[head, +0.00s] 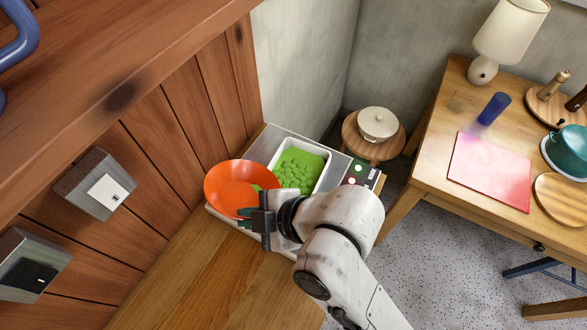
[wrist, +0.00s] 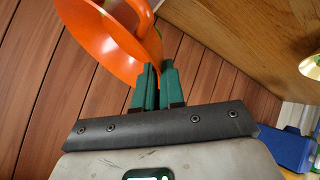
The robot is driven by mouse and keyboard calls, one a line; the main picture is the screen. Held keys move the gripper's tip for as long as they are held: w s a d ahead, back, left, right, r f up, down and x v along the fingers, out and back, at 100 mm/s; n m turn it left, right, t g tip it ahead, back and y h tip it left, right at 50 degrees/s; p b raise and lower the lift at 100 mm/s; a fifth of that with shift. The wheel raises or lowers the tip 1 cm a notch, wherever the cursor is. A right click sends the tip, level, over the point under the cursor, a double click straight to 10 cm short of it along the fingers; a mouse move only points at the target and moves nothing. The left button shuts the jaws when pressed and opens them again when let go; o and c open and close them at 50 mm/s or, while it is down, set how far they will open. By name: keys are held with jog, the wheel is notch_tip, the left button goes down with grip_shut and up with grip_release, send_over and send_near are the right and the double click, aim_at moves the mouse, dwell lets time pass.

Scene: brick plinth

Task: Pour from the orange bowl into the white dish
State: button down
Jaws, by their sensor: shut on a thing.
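The orange bowl (head: 226,184) is in the head view, left of the white dish, tilted with its inside facing the camera. A little green shows at its edge near the dish. My gripper (head: 266,212) is shut on the bowl's rim. In the wrist view the orange bowl (wrist: 110,42) is at the upper left, against the green fingertips of my gripper (wrist: 155,75). The white dish (head: 324,165) is rectangular and holds many green pieces. It sits on a grey surface, partly behind my gripper and bowl. Whether bowl and dish touch, I cannot tell.
A grey unit with buttons (head: 359,172) stands right of the dish. A round stool (head: 389,148) bears a lidded pot (head: 378,123). Wooden panelling (head: 160,135) rises close left.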

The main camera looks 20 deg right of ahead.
jog(key=shift+s+a+f+n+t+h+p, duration=0.15)
jog(key=shift+s+a+f+n+h+p, duration=0.25)
jog(key=shift+a+f+h, duration=0.65)
jog(key=shift+s+a+f+n+t+h+p, duration=0.15)
jog(key=shift+a+f+n+h, duration=0.35)
jog(key=shift+a+f+h, duration=0.5)
jog(key=shift+a+r+y, duration=0.15)
jog(key=shift+r+y, duration=0.05)
jog(key=shift+y, duration=0.05)
